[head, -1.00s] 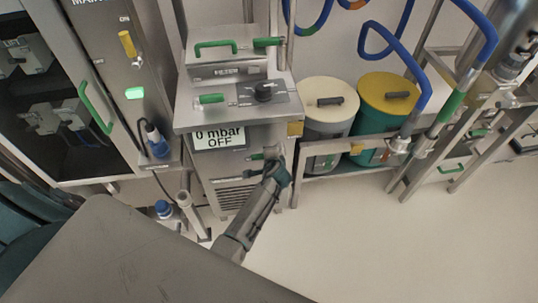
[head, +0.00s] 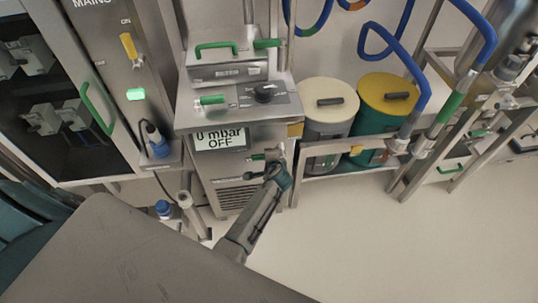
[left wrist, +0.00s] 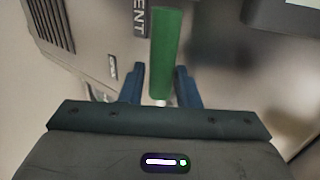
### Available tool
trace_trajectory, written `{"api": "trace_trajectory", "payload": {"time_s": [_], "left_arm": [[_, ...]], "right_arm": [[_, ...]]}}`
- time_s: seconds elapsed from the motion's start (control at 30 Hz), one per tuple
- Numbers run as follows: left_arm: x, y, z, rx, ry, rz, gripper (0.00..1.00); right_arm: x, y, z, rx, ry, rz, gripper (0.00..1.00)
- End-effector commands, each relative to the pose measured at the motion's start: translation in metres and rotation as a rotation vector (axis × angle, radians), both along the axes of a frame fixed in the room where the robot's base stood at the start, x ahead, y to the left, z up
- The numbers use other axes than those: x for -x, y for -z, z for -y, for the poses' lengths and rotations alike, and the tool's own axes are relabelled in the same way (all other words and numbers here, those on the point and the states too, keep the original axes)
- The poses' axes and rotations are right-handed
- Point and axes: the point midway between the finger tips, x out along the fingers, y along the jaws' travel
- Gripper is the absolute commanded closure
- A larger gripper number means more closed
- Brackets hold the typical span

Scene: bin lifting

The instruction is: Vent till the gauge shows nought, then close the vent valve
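The gauge display (head: 220,137) on the front of the steel cabinet reads 0 mbar and OFF in the head view. The vent valve's green handle (head: 257,157) lies roughly level on the cabinet front below it. In the left wrist view, the green handle (left wrist: 166,50) runs alongside a VENT label (left wrist: 140,18). My left gripper (head: 276,168) is at the valve. In its wrist view, the two blue fingers (left wrist: 160,90) stand apart on either side of the handle's lower end, with a gap at the left finger. My right gripper is in neither view.
Above the display are a green-handled lever (head: 212,100) and a black knob (head: 265,91). A cream-lidded bin (head: 329,112) and a yellow-lidded bin (head: 388,105) stand right of the cabinet behind a rail. The floor (head: 400,245) at lower right is clear.

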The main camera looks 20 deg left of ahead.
Motion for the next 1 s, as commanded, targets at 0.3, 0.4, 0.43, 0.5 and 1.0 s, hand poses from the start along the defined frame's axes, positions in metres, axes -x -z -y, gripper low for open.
{"api": "trace_trajectory", "payload": {"time_s": [0.3,0.4,0.43,0.5,1.0], "left_arm": [[0.041,-0.039,0.028,0.001,0.0,-0.002,0.71],[0.051,-0.047,0.035,0.001,-0.001,-0.002,0.71],[0.054,-0.049,0.037,-0.001,0.0,-0.002,0.71],[0.059,-0.052,0.041,0.0,-0.001,0.0,0.71],[0.066,-0.054,0.045,-0.002,0.0,0.0,0.71]], "right_arm": [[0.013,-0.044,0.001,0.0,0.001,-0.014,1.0],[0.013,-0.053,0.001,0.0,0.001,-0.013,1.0],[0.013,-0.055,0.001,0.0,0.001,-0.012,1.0],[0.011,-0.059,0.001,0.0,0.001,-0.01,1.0],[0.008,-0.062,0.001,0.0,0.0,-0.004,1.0]]}}
